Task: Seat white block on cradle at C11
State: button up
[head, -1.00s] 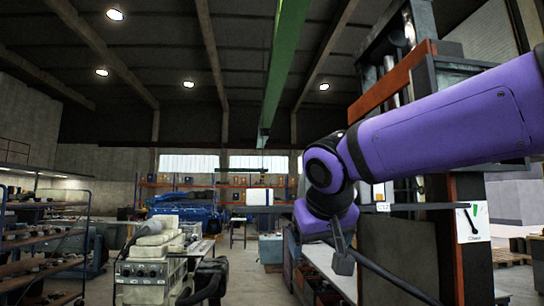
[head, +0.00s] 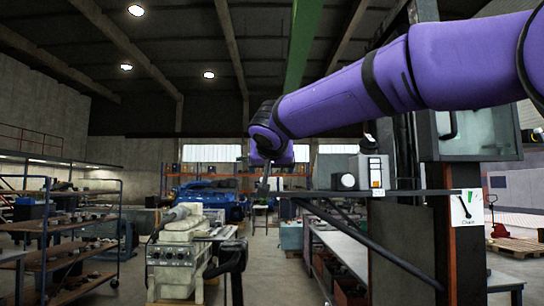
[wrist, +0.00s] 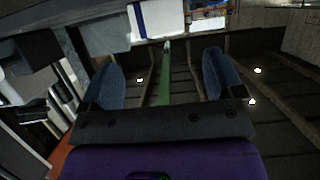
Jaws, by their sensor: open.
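In the wrist view a white block (wrist: 164,20) with a dark blue stripe is at the top, beyond the fingertips of my gripper (wrist: 160,62). The two blue-grey fingers are spread wide, with nothing between them, and the block is apart from them. In the head view my gripper (head: 263,184) hangs small below the purple arm at the left end of a thin shelf; its fingers are unclear there. I cannot make out the block for certain in the head view. No C11 label or cradle can be read.
The thin shelf (head: 430,192) carries a pale box (head: 374,168) and a round white item (head: 348,181). A dark upright with a hanging sign (head: 469,208) stands at right. A white engine-like machine (head: 178,252) and loaded racks (head: 70,235) stand left. Floor between is open.

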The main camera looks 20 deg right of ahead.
aim_at(272, 180)
jog(key=x, duration=0.8)
jog(key=shift+s+f, duration=0.1)
jog(key=shift+f, duration=0.2)
jog(key=c, duration=0.8)
jog(key=shift+r, duration=1.5)
